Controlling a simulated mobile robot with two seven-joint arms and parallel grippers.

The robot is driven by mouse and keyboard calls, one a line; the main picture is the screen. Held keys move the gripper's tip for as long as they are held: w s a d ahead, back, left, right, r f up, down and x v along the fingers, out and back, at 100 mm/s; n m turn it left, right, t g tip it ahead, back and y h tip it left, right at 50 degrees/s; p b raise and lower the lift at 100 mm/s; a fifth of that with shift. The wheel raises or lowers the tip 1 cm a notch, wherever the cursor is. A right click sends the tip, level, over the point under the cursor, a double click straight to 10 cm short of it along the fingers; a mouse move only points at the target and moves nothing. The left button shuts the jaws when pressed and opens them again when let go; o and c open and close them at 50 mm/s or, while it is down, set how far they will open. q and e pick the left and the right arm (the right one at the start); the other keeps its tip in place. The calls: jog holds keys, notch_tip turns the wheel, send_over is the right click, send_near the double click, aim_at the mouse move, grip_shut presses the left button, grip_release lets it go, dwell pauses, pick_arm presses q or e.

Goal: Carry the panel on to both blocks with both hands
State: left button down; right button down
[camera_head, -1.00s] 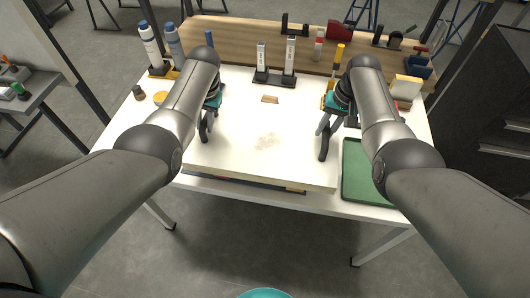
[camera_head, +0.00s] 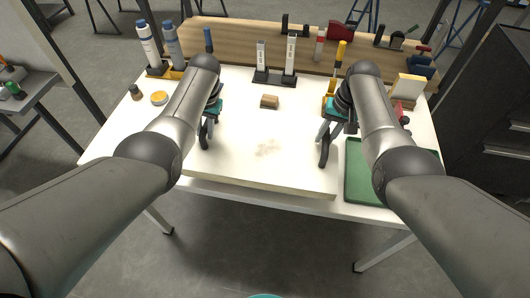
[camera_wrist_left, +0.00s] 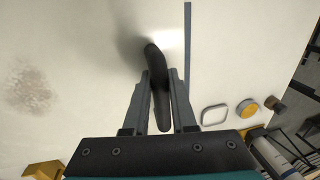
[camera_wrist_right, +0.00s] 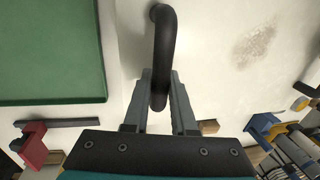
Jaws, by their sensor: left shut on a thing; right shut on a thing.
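The panel (camera_head: 255,165) is a flat off-white board with a brownish smudge and two black bar handles. Its front edge runs near the table's front edge. My left gripper (camera_head: 207,130) is shut on the panel's left handle (camera_wrist_left: 155,65). My right gripper (camera_head: 325,145) is shut on its right handle (camera_wrist_right: 163,35). I see no second block. The gap under the panel is hidden, so I cannot tell what it rests on.
A green tray (camera_head: 356,190) lies to the right of the panel. A red clamp (camera_wrist_right: 35,145) is near it. Two upright posts on a dark base (camera_head: 274,78) stand behind the wooden block. Bottles (camera_head: 148,45) and a yellow-lidded tin (camera_head: 158,98) stand at the left.

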pick_arm(q)
jog(key=shift+w+f, duration=0.1)
pick_arm(e)
jog(key=shift+w+f, duration=0.1)
jog(key=shift+f, duration=0.05)
pick_arm(q)
jog(key=c, duration=1.2)
grip_release()
jog(key=shift+f, duration=0.2)
pick_arm(e)
jog(key=c, duration=1.2)
grip_release()
jog(key=shift+f, duration=0.2)
pick_arm(q)
jog(key=o, duration=0.3)
jog(key=shift+s+r, duration=0.1)
jog(key=shift+s, duration=0.1)
pick_arm(e)
jog(key=o, duration=0.3)
jog(key=shift+s+r, duration=0.15)
jog(key=shift+s, duration=0.05)
pick_arm(q)
jog(key=shift+o, duration=0.9)
pick_arm(e)
jog(key=shift+o, duration=0.9)
pick_arm(q)
jog(key=shift+r, duration=0.1)
